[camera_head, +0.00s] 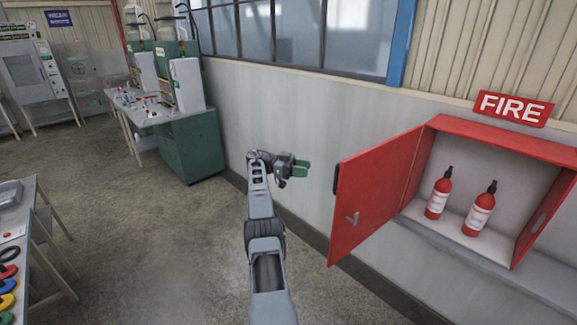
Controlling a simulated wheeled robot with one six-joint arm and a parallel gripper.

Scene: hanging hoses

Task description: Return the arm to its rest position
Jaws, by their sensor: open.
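My arm reaches forward from the bottom middle of the head view. My gripper (303,168) is at its far end, turned to the right, with green fingers. It is open, and I see nothing between the fingers. It is in mid-air in front of the grey wall, left of the open red cabinet door (375,195) and apart from it in the picture.
The red fire cabinet (487,143) stands open at the right with two extinguishers, one left (438,195) and one right (479,212). A green workbench (190,148) with machines is at the back left. A table (22,220) is at the left edge. Floor between is clear.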

